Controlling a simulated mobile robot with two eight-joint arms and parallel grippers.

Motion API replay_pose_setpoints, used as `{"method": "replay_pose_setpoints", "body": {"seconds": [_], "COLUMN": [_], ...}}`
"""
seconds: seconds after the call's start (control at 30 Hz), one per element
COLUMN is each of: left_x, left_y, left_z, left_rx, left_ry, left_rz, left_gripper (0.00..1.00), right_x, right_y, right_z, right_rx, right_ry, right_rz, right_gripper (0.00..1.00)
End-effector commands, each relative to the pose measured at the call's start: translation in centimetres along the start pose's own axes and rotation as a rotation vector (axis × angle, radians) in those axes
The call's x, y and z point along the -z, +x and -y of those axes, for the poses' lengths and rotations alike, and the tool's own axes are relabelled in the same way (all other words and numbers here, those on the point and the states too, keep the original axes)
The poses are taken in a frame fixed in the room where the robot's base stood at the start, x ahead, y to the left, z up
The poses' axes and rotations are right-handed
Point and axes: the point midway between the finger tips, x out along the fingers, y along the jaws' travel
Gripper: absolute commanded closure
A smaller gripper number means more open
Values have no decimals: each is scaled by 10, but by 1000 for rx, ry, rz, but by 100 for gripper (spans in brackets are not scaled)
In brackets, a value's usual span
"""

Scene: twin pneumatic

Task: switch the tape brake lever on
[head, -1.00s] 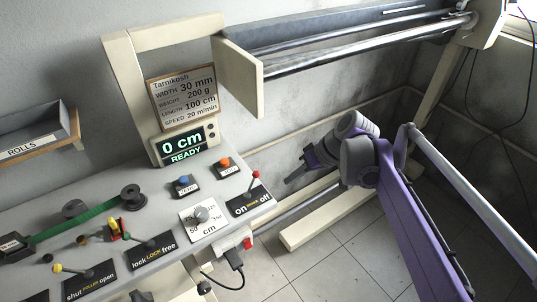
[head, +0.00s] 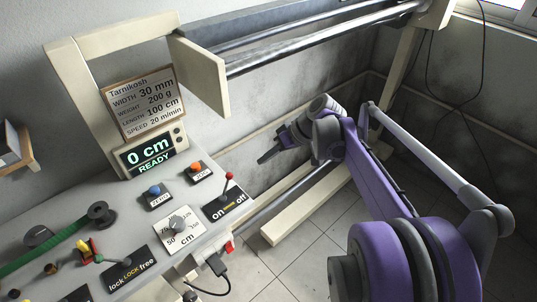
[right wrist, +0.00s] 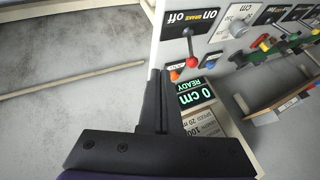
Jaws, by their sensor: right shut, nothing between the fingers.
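The tape brake lever (head: 229,177) has a red knob on a thin rod. It rises from the black "on BRAKE off" label (head: 225,207) at the panel's right corner and looks nearly upright in the head view, so its setting is hard to tell. In the right wrist view the knob (right wrist: 191,62) shows right of the fingertips. My right gripper (head: 266,158) is shut and empty, to the right of the lever and apart from it, past the panel edge. Its dark fingers also show in the right wrist view (right wrist: 160,75). My left gripper is out of view.
An orange button (head: 196,168), a blue button (head: 154,190) and a length knob (head: 178,224) stand close to the lever. The display (head: 151,154) reads 0 cm, READY. A beige guard plate (head: 203,75) hangs above. Open floor lies right of the panel.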

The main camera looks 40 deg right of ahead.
Motion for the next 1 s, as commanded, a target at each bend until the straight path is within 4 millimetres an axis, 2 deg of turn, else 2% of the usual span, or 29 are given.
{"method": "replay_pose_setpoints", "body": {"seconds": [0.1, 0.27, 0.3, 0.4, 0.53, 1.0], "left_x": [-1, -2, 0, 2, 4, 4], "left_y": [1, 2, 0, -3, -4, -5], "left_z": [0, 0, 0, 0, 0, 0], "left_rx": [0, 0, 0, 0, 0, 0], "left_ry": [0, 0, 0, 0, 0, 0], "left_rz": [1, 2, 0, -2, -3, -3], "left_gripper": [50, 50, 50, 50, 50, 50], "right_x": [0, 0, 2, 3, 4, 4], "right_y": [28, 61, 60, 64, 68, 69], "right_z": [1, 0, 11, 24, 34, 38], "right_rx": [2, 1, 2, 2, 0, -2], "right_ry": [-3, -2, -2, -2, -1, 0], "right_rz": [2, 1, 0, 0, 0, 0], "right_gripper": [100, 100, 100, 100, 100, 100]}}
